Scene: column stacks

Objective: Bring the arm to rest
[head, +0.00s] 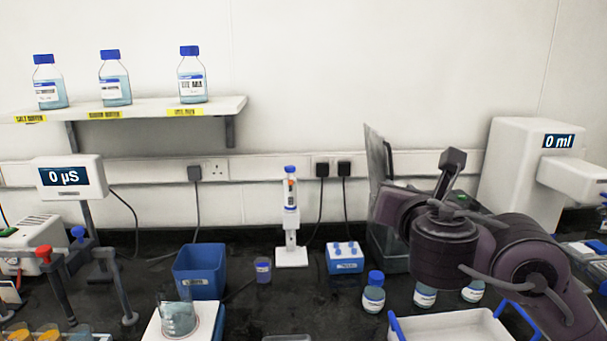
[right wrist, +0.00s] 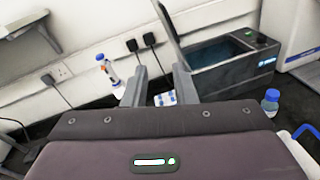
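My right arm (head: 480,250) comes in from the lower right in the head view, bent over the bench. Its dark gripper (head: 452,160) points towards the back wall, in front of the open-lidded bath. In the right wrist view the two grey fingers of this gripper (right wrist: 159,80) stand apart with nothing between them. A small blue-and-white block (right wrist: 165,98) shows beyond the gap, on the bench. My left arm and gripper are not in view.
A pipette on a stand (head: 290,225), a blue bin (head: 200,270) and a beaker (head: 178,312) stand left of the arm. Blue-capped bottles (head: 373,293) and a white tray (head: 455,326) lie below it. The bath (right wrist: 225,72) and a dispenser (head: 520,170) are close behind.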

